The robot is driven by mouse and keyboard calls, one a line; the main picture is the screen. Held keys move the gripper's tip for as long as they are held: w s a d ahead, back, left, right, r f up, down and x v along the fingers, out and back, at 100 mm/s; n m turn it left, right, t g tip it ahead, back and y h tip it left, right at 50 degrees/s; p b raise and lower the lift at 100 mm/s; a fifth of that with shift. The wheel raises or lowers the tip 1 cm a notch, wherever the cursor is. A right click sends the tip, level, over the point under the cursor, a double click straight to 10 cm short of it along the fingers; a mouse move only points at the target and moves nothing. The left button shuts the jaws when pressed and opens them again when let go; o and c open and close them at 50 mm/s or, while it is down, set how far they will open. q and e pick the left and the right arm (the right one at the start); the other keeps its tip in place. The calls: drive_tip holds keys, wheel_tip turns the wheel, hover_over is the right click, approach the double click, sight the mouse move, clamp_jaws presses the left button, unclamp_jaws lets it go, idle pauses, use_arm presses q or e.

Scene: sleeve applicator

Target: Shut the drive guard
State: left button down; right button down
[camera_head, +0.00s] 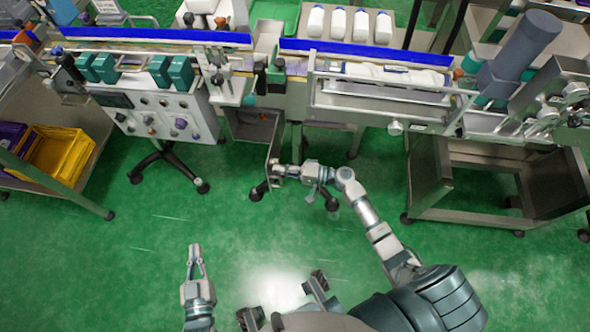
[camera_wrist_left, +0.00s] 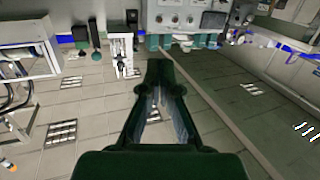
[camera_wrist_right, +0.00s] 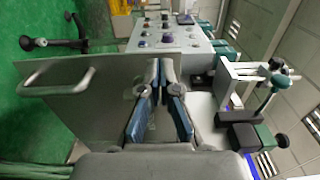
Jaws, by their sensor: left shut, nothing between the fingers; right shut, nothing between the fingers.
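The drive guard (camera_head: 273,140) is a grey metal door panel below the conveyor, standing swung out from a dark open recess (camera_head: 250,125). In the right wrist view the guard (camera_wrist_right: 85,100) fills the left middle, with a bar handle (camera_wrist_right: 45,76) near its left edge. My right gripper (camera_head: 278,173) is shut and empty at the guard's near end; in its wrist view the fingertips (camera_wrist_right: 168,68) overlap the panel's right part. I cannot tell whether they touch it. My left gripper (camera_head: 194,248) is shut and empty over open floor, well away from the guard.
A control box (camera_head: 155,115) on a wheeled stand is left of the recess. A shelf cart with a yellow crate (camera_head: 60,155) stands at the far left, a steel cart (camera_head: 480,160) at the right. The conveyor with blue rails (camera_head: 365,50) runs across the back. Green floor in front is clear.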

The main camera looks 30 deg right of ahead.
drive_tip(key=shift+x, duration=0.9)
use_arm(q)
drive_tip(key=shift+a+r, duration=0.1)
drive_tip(key=shift+a, duration=0.4)
use_arm(e)
drive_tip(key=shift+s, duration=0.2)
